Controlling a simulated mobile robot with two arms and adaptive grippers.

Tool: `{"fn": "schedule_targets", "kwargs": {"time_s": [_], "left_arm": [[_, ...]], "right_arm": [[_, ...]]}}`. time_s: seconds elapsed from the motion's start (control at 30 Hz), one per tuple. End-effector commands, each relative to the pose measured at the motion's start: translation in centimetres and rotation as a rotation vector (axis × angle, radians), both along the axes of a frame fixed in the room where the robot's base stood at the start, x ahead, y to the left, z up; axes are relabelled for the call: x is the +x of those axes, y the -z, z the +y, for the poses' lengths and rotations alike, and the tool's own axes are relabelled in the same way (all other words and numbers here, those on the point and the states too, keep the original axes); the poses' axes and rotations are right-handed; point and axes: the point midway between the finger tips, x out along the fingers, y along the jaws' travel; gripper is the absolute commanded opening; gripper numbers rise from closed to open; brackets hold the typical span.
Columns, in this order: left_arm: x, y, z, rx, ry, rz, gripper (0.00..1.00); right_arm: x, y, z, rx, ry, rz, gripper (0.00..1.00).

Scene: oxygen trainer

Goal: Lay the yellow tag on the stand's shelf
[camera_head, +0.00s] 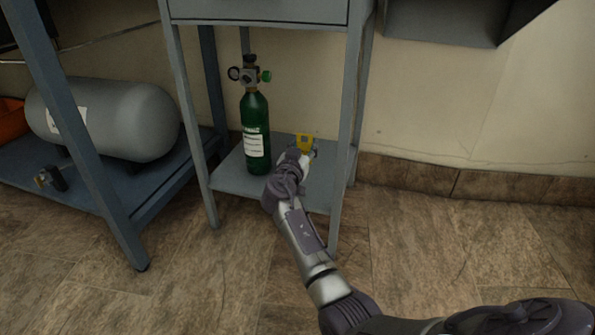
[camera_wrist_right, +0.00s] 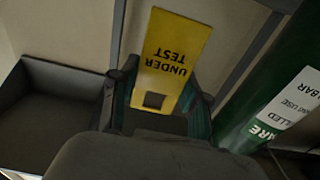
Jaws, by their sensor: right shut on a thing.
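The yellow tag (camera_head: 305,142) is at the tip of my right gripper (camera_head: 303,152), over the stand's lower shelf (camera_head: 235,180). In the right wrist view the tag (camera_wrist_right: 170,55) reads "UNDER TEST" and has a dark square hole near the fingers. My right gripper (camera_wrist_right: 158,105) is shut on the tag there. I cannot tell whether the tag touches the shelf. The green oxygen cylinder (camera_head: 255,130) stands upright on the shelf, left of the gripper; its side also shows at the right of the wrist view (camera_wrist_right: 260,105). My left gripper is not in view.
The stand's legs (camera_head: 345,130) rise on both sides of the shelf, with a drawer (camera_head: 260,10) above. A blue bench (camera_head: 165,180) at the left bears a grey tank (camera_head: 125,115). A grey bin (camera_head: 445,20) hangs at the upper right. The floor at right is clear.

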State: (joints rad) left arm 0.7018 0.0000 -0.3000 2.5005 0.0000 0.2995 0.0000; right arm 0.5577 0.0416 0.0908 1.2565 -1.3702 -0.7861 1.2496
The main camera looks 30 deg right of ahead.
Motion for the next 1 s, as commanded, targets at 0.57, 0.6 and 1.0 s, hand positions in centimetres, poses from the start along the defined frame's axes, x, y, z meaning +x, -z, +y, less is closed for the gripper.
{"fn": "schedule_targets", "kwargs": {"time_s": [0.57,0.6,1.0], "left_arm": [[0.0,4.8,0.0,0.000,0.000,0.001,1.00],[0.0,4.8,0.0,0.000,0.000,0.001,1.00],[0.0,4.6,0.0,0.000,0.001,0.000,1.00]], "right_arm": [[0.0,8.4,0.0,-0.001,-0.002,0.002,0.29],[0.0,8.4,0.0,-0.002,-0.002,0.001,0.29],[0.0,8.4,0.0,-0.001,-0.001,0.001,0.63]]}}
